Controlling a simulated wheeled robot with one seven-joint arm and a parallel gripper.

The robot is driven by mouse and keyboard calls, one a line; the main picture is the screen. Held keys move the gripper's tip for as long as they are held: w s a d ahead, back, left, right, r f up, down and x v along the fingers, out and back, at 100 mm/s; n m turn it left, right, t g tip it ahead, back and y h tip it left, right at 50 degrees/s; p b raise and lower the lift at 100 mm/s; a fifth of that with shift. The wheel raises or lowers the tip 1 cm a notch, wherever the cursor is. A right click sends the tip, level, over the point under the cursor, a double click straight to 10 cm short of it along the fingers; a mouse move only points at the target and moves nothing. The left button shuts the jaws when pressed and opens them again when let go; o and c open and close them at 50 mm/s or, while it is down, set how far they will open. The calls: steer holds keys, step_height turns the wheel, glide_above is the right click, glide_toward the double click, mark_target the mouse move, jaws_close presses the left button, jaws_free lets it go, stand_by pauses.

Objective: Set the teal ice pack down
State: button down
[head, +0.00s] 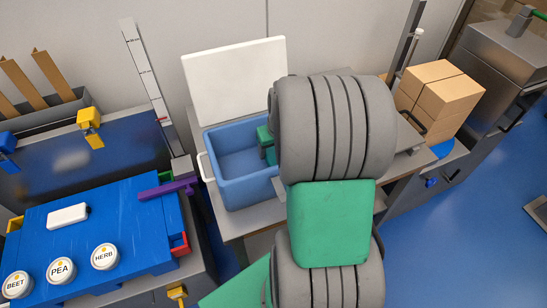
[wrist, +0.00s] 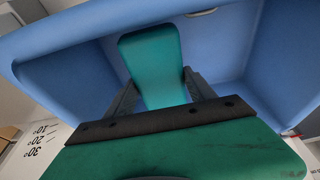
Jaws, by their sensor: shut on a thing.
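The teal ice pack (wrist: 152,52) is between the two dark fingers of my gripper (wrist: 160,92) in the wrist view. My gripper is shut on it. The pack extends away from the fingers, inside or over the mouth of the blue cooler tub (wrist: 275,30). I cannot tell whether the pack touches the tub's floor. In the head view the blue tub (head: 240,193) stands on a grey bench with its white lid (head: 236,80) open at the back. My arm covers its right side and most of my gripper there. A small teal-green part shows at the tub's right.
A blue board (head: 130,225) at left holds white tubs marked BEET (head: 17,285), PEA (head: 61,270) and HERB (head: 105,256), plus a white block (head: 68,216). A tall scale post (head: 145,85) stands left of the cooler. Cardboard boxes (head: 440,93) stand at right.

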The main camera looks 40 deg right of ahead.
mark_target(275, 157)
steer(key=shift+f, duration=2.35)
steer(key=shift+c, duration=1.6)
jaws_free()
steer(key=shift+r, duration=0.5)
steer(key=v, duration=1.1)
steer(key=shift+s+a+r, duration=0.1)
steer(key=shift+a+r, duration=0.1)
steer(key=shift+a, duration=0.15)
steer(key=s+a+r+n, duration=0.1)
steer(key=s+a, duration=0.2)
steer(key=a, duration=0.6)
steer(key=s+a+r+n, duration=0.2)
steer(key=a, duration=0.8)
steer(key=shift+s+a+r+y, duration=0.3)
steer(key=shift+s+y, duration=0.1)
